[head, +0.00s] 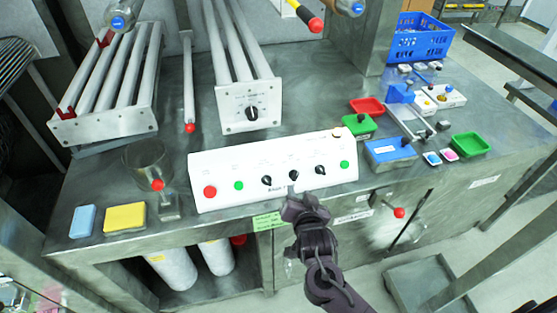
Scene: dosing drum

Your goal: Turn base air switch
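A long white control box (225,187) stands near the front edge of the steel bench. Its sloped face carries three black rotary knobs: a left one (267,181), a middle one (294,174) and a right one (320,169). The small labels are not legible, so I cannot tell which knob is the base air switch. My dark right gripper (302,200) is in front of the box's lower edge, just below the middle knob. I cannot tell whether it touches the box or whether its fingers are open. My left gripper is out of view.
The box also has a red button (210,191) and green buttons. Another black knob (252,114) is on a white tube unit behind. A clear cup (147,160), a yellow sponge (125,217) and a blue sponge (83,221) are left. Coloured trays (470,145) lie right.

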